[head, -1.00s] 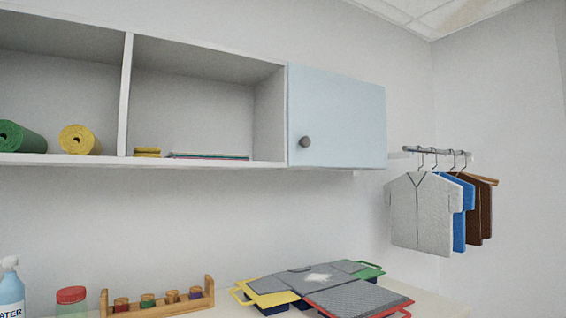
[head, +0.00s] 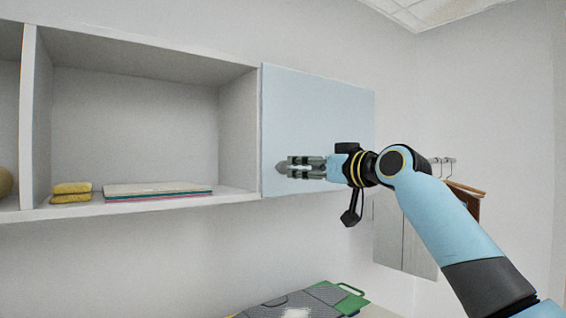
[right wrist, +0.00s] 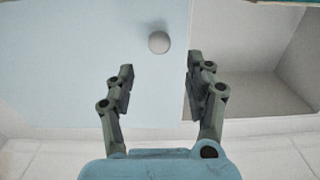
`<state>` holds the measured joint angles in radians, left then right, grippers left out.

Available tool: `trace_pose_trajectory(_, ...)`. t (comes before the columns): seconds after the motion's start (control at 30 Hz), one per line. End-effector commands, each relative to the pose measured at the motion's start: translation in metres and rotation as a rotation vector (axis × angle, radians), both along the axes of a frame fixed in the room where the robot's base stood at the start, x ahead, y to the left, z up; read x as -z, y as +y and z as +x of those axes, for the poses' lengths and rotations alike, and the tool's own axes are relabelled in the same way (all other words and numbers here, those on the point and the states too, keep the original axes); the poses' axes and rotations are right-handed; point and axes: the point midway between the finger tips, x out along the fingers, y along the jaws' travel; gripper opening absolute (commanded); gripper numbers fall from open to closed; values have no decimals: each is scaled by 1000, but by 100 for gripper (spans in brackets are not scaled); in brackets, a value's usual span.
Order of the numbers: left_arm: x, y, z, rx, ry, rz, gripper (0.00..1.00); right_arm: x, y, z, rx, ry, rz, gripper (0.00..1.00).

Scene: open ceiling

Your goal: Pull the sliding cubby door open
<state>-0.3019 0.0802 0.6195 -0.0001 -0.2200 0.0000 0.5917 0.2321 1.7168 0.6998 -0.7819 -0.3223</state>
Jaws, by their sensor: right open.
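The sliding door (head: 315,110) is a pale blue panel. It covers the right end of the white wall cubby. Its round grey knob (head: 281,168) sits near the door's lower left and is partly hidden by my right gripper (head: 292,168), which reaches in from the right. In the right wrist view, the knob (right wrist: 159,42) shows whole on the door (right wrist: 60,50), beyond the two spread fingertips of the gripper (right wrist: 159,82). The fingers are open with nothing between them, and the knob lies close to the line midway between them. My left gripper is not in view.
The open cubby (head: 140,110) left of the door holds folded yellow cloths (head: 71,192) and a flat stack (head: 157,190). Hanging clothes (head: 405,235) are at the right, partly behind my arm. Trays (head: 300,300) lie on the surface below.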

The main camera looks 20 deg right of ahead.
Motion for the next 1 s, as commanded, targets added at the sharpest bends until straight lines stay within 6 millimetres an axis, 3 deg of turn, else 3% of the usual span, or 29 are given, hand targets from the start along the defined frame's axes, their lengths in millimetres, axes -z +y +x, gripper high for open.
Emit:
trace_pose_trajectory(0.2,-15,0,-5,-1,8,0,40,-3,16,43,0,1,4,54)
trace_pose_trajectory(0.33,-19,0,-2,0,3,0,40,-2,21,60,1,1,3,54)
trace_pose_trajectory(0.5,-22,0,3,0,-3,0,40,-1,26,71,1,0,1,54)
trace_pose_trajectory(0.77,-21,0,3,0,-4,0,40,0,26,72,1,0,0,54)
trace_pose_trajectory(1.0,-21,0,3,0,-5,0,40,0,26,72,2,0,0,25)
